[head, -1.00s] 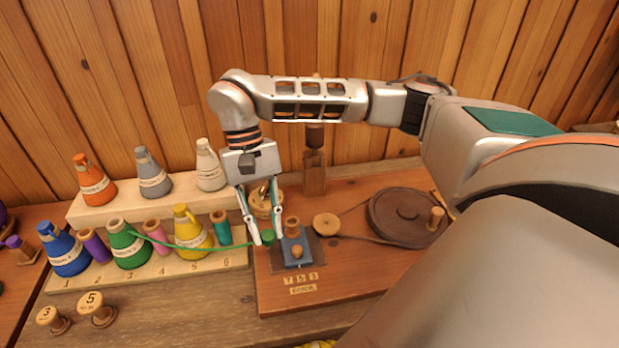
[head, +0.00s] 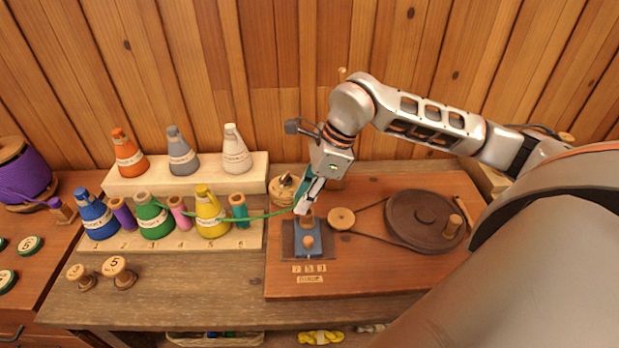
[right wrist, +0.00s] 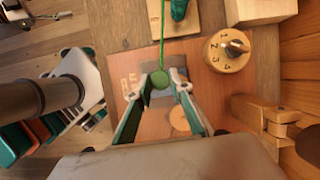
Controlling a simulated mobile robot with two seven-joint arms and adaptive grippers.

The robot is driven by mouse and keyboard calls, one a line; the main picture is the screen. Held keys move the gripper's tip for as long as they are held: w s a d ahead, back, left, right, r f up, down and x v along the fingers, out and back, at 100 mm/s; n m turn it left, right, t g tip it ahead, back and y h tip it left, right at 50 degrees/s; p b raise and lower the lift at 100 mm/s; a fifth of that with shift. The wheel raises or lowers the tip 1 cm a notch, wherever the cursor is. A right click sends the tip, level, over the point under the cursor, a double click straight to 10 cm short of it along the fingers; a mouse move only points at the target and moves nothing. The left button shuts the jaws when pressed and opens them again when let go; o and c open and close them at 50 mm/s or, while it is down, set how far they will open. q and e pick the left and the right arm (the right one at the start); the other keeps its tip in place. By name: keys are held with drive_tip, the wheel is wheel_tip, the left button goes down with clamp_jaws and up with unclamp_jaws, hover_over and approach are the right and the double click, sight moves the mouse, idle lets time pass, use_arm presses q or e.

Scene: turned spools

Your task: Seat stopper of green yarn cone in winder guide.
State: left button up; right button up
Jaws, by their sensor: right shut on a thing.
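The green yarn cone (head: 153,218) stands in the front row of the rack. A green thread runs right from it to my right gripper (head: 304,207). In the right wrist view, the right gripper (right wrist: 160,80) is shut on the round green stopper (right wrist: 160,79) at the thread's end. The stopper is hidden by the fingers in the head view. The winder guide, a blue block (head: 306,250) with wooden pegs, stands on the winder board. The fingertips are at its back peg; I cannot tell whether the stopper touches it. My left gripper is not in view.
A small pulley (head: 342,218) and a dark wheel with a handle (head: 425,220) stand right of the guide. A numbered wooden dial (right wrist: 227,52) is close to the gripper. Two small spools (head: 118,272) stand in front of the rack (head: 190,242).

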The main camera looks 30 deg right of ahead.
drive_tip(key=d+m, duration=0.1)
drive_tip(key=m, duration=0.1)
drive_tip(key=w+d+f+m+t+h+b, duration=0.1)
drive_tip(key=m, duration=0.2)
drive_tip(key=d+f+m+h+b, duration=0.1)
drive_tip(key=m, duration=0.2)
drive_tip(key=shift+w+t, duration=0.35)
drive_tip(key=shift+t, duration=0.05)
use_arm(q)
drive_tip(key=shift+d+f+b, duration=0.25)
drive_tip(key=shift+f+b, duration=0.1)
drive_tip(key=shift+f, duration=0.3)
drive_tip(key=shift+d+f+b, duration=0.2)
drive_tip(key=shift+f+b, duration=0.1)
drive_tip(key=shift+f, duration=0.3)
use_arm(e)
drive_tip(key=shift+w+f, duration=0.1)
drive_tip(key=shift+f, duration=0.55)
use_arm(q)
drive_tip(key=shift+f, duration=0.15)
use_arm(e)
drive_tip(key=shift+f, duration=0.1)
drive_tip(key=shift+f+b, duration=0.85)
drive_tip(key=shift+f, duration=0.2)
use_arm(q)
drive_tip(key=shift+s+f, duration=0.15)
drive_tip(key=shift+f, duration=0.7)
use_arm(e)
drive_tip(key=o, duration=0.8)
drive_tip(key=shift+r, duration=0.1)
